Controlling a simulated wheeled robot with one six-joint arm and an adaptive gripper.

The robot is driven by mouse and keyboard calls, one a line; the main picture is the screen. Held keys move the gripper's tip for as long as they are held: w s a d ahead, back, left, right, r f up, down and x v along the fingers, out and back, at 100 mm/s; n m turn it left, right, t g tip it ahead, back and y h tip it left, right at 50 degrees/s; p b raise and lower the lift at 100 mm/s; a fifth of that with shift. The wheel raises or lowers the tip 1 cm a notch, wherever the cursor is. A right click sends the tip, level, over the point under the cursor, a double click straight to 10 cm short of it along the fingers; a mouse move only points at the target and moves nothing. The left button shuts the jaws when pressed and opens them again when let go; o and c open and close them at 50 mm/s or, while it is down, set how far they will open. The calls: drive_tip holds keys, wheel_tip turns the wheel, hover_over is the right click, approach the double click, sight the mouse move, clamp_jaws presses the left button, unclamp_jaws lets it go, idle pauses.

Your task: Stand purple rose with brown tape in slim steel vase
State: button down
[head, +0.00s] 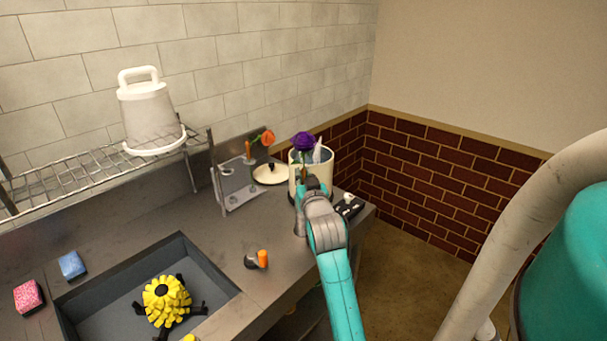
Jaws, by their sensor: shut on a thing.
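My gripper (302,183) is in front of that pot and shut on the rose's stem. Brown shows low on the stem, just above my gripper. The stem's lower end is hidden by my gripper, and I cannot tell whether it is inside or in front of the pot. I cannot clearly make out a slim steel vase.
The cream pot (325,178) holds pale items. Left of it are a metal holder (236,188), an orange flower (267,137) and a cream dish (272,176). A small orange-and-grey item (262,259) lies nearer.

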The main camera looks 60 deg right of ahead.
drive_tip(key=shift+f, duration=0.3)
drive_tip(key=c, duration=1.1)
unclamp_jaws()
drive_tip(key=shift+o, duration=0.3)
drive_tip(key=o, duration=0.6)
drive_tip(key=shift+s+a, duration=0.15)
drive_tip(key=shift+v, duration=2.35)
drive_tip(key=shift+s+a, duration=0.1)
